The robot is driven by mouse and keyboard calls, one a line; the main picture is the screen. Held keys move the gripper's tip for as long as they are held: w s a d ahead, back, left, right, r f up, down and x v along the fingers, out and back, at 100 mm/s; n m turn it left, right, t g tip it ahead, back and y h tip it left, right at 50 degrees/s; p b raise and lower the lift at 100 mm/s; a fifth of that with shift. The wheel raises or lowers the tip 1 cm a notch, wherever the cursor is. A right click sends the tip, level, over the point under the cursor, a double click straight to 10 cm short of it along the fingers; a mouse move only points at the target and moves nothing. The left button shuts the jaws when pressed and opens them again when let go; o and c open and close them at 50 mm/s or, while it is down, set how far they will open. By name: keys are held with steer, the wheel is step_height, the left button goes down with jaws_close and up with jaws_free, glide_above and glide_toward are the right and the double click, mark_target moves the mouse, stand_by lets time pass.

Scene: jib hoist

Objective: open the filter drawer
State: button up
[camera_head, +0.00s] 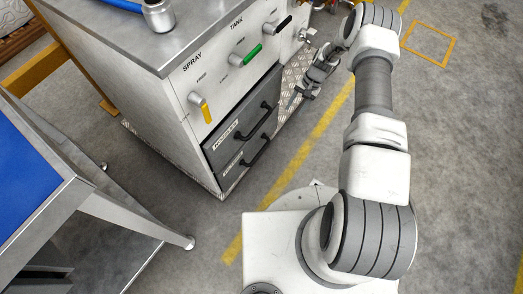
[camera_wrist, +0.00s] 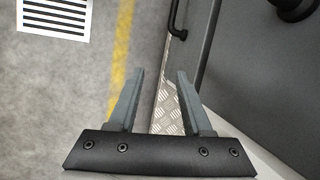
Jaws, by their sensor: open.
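The cabinet front has two dark grey drawers, one above the other. The upper drawer (camera_head: 226,137) has a label that seems to read nozzles. The lower drawer (camera_head: 235,160) has a label too small to read surely. Each has a black bar handle, the upper handle (camera_head: 254,122) and the lower handle (camera_head: 258,150). Both drawers look closed. My gripper (camera_head: 293,104) is to the right of the handles, apart from them, beside the cabinet. In the wrist view my gripper (camera_wrist: 161,72) is open with nothing between its fingers. A black bar handle (camera_wrist: 178,22) shows beyond the fingertips; which one, I cannot tell.
Above the drawers are yellow (camera_head: 206,110), green (camera_head: 253,53) and black (camera_head: 283,23) levers. A blue-topped table (camera_head: 85,190) stands at left, its leg near the cabinet. A tread-plate strip (camera_head: 290,83) edges the cabinet base. Floor with a yellow line (camera_head: 318,128) is clear on the right.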

steer(key=s+f+m, duration=0.1)
steer(key=s+f, duration=0.3)
steer(key=f, duration=0.5)
steer(key=b, duration=0.2)
glide_above(260, 153)
steer(key=d, duration=0.2)
steer(key=shift+y, duration=0.3)
steer(key=f, duration=0.2)
steer(key=f+b, duration=0.1)
steer(key=f, duration=0.1)
steer(key=shift+w+a, duration=0.25)
steer(key=shift+a, duration=0.15)
steer(key=shift+x, duration=0.8)
steer(key=shift+r, duration=0.1)
jaws_close()
